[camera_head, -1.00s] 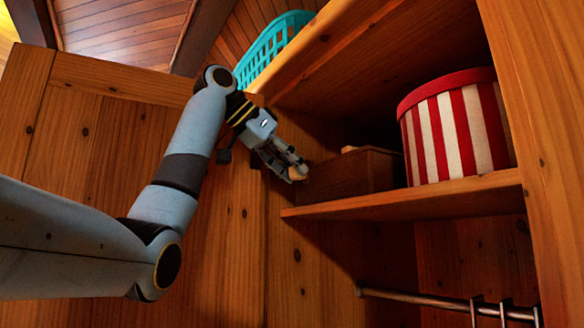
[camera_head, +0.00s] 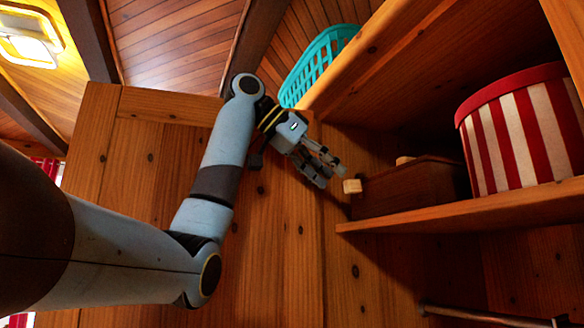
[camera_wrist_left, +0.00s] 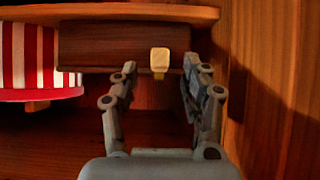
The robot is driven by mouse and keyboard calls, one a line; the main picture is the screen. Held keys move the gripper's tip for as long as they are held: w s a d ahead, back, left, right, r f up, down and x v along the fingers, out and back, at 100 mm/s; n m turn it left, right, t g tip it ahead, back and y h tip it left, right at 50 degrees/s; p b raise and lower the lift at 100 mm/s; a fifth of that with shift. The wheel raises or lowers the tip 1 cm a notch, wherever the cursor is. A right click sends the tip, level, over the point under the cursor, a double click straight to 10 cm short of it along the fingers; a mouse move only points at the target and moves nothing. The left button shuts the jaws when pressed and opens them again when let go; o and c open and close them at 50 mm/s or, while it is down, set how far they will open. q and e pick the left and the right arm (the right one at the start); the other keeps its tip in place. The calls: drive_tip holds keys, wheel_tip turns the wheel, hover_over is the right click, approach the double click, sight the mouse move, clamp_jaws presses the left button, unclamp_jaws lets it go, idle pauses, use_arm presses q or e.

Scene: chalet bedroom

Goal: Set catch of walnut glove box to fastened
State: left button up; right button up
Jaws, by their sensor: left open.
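The walnut glove box (camera_head: 410,190) is a dark brown box on the wardrobe shelf, also in the left wrist view (camera_wrist_left: 100,48). Its catch (camera_head: 352,186) is a small pale block at the box's near end. In the left wrist view the catch (camera_wrist_left: 159,58) stands out from the box face, with a small yellowish part below it. I cannot tell its setting. My left gripper (camera_head: 330,173) is open and empty, just short of the catch. In the left wrist view its fingers (camera_wrist_left: 158,78) lie either side of the catch, apart from it. My right gripper is out of view.
A red-and-white striped round box (camera_head: 522,130) stands beside the glove box on the shelf (camera_head: 470,216). A turquoise basket (camera_head: 322,62) sits on top of the wardrobe. A wooden panel (camera_head: 150,165) is behind my left arm. A hanging rail (camera_head: 480,316) runs below.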

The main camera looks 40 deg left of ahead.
use_arm(q)
drive_tip(key=s+a, duration=0.3)
drive_tip(key=s, duration=0.6)
drive_tip(key=shift+a, duration=0.4)
